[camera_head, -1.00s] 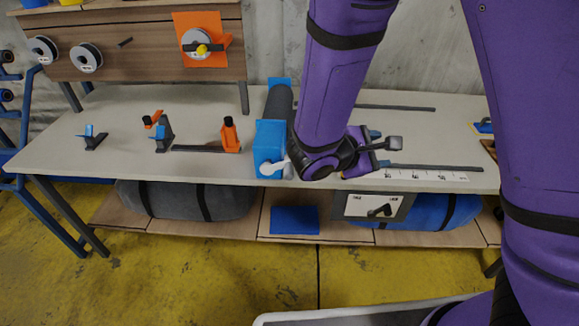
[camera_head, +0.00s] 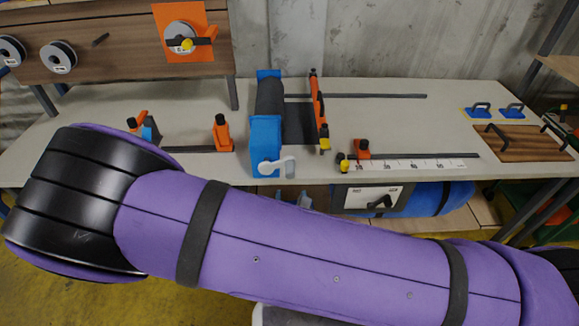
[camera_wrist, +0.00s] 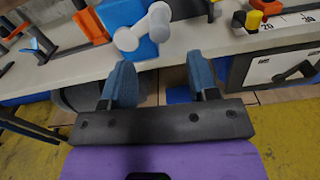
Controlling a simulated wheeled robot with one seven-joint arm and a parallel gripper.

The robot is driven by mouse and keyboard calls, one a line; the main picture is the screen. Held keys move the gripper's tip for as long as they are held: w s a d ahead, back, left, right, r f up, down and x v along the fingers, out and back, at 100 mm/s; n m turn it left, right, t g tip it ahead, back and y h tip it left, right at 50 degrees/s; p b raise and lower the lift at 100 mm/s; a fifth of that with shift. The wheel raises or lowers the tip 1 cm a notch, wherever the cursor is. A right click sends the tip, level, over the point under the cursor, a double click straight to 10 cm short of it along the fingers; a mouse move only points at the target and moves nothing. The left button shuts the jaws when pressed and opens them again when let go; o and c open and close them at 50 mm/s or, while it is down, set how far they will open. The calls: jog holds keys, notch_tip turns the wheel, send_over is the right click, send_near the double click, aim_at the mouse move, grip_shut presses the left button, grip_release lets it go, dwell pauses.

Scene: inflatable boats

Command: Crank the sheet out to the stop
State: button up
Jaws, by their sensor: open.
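The dark grey sheet (camera_head: 298,124) comes off a roll (camera_head: 270,97) in the blue dispenser on the bench. Its right end meets an orange bar (camera_head: 319,112) with yellow and black ends. The white crank (camera_head: 276,165) is on the dispenser's front and also shows in the wrist view (camera_wrist: 146,28). An orange stop block (camera_head: 362,150) stands on the front rail by the scale, right of the bar and apart from it. My gripper (camera_wrist: 162,78) is open and empty, below and in front of the crank, not touching it. My arm hides much of the bench front in the head view.
A white scale strip (camera_head: 415,164) runs along the front rail. Orange clamps (camera_head: 222,133) stand on the left. A wooden board with handles (camera_head: 520,142) lies on the right. A lower panel with a black lever (camera_head: 372,199) hangs under the bench edge.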

aim_at(290, 176)
jog(key=w, duration=1)
jog(key=shift+w+d, duration=0.15)
jog(key=shift+w, duration=0.25)
grip_shut()
